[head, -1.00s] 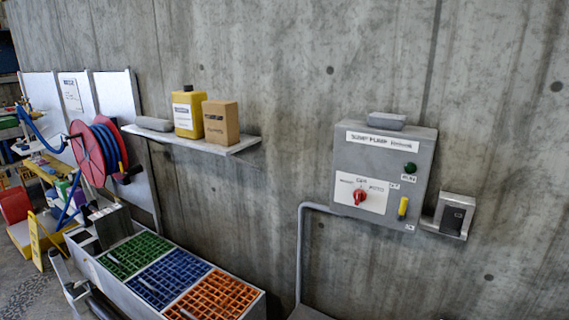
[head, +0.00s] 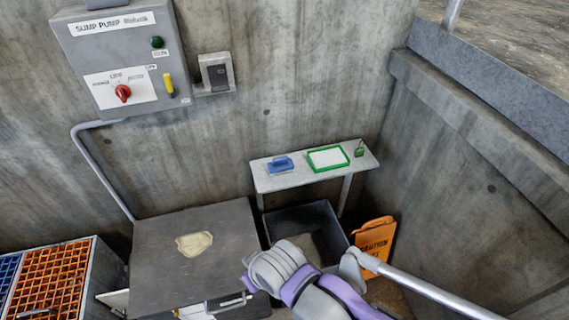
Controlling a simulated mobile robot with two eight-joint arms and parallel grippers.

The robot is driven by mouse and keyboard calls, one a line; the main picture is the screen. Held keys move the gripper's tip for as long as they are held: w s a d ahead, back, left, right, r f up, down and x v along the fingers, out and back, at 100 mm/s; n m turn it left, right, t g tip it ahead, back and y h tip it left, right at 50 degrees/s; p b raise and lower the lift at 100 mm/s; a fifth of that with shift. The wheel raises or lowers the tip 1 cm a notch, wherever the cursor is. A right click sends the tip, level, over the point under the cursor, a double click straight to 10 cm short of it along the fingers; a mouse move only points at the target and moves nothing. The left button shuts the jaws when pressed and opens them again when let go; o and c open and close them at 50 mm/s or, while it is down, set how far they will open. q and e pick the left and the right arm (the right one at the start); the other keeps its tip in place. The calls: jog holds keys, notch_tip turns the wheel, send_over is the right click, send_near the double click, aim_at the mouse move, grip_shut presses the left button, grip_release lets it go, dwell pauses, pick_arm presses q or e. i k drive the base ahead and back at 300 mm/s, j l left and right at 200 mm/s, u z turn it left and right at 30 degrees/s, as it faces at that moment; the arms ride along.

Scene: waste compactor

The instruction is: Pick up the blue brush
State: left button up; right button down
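A blue brush (head: 280,163) lies on the left part of a small grey wall shelf (head: 290,180) in the head view. A green-framed white tray or board (head: 328,158) lies to its right on the same shelf. Part of one of my arms, grey and purple, shows at the bottom centre, below the shelf and well apart from the brush. No gripper fingers can be made out in the head view.
A dark flat-topped cabinet (head: 160,254) with a pale patch (head: 194,243) stands left of the shelf. A dark open bin (head: 300,219) sits below the shelf. An orange caution sign (head: 374,243) and a metal rail (head: 430,288) are at right. A small green item (head: 359,149) sits at the shelf's right end.

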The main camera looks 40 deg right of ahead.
aim_at(282, 165)
jog(key=l+z, duration=0.1)
jog(key=z, duration=0.4)
jog(key=l+z, duration=0.1)
jog(key=z, duration=0.85)
jog(key=i+l+z, duration=0.25)
jog(key=i+l, duration=0.15)
jog(key=l, duration=0.3)
jog(key=i+l+z, duration=0.2)
jog(key=i+l, duration=0.3)
jog(key=l, duration=0.1)
